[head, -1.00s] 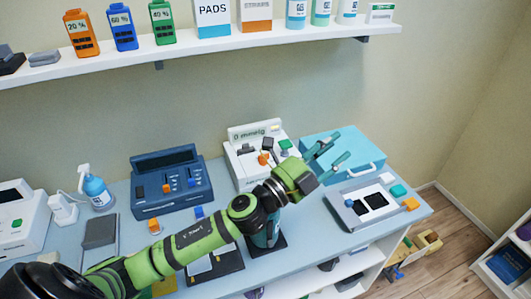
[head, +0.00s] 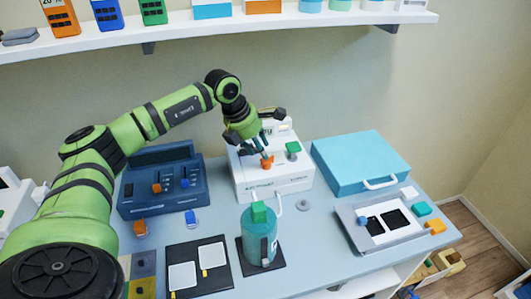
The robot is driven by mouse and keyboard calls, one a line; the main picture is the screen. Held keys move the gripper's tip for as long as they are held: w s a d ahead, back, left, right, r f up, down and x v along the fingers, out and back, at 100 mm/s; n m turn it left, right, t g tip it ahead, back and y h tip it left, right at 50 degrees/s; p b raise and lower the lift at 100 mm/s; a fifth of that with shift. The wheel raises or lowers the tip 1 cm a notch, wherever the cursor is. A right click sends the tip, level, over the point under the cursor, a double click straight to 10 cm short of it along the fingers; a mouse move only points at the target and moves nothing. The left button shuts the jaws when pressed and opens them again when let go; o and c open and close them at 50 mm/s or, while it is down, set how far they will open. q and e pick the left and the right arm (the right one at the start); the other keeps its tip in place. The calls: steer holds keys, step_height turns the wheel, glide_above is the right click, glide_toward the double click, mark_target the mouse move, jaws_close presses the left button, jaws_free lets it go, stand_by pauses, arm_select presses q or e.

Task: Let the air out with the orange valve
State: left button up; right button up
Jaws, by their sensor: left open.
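The orange valve (head: 267,163) sits on top of the white pressure device (head: 275,182), left of a green knob (head: 293,148). My left gripper (head: 264,149) is open and points down at the orange valve, with its teal fingers right at or just above it. I cannot tell whether the fingers touch the valve. The gripper hides most of the device's display. My right gripper is out of view.
A dark blue console (head: 160,180) stands left of the device. A teal case (head: 360,162) and a grey tray (head: 385,221) stand to the right. A teal bottle (head: 258,238) with a green top stands in front. The shelf (head: 215,31) runs above.

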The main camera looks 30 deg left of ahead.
mark_target(267, 162)
arm_select(q)
steer(key=p+x, duration=0.1)
steer(key=x, duration=0.2)
steer(key=shift+w+d+f, duration=0.1)
steer(key=shift+w+f, duration=0.25)
steer(key=shift+f, duration=0.2)
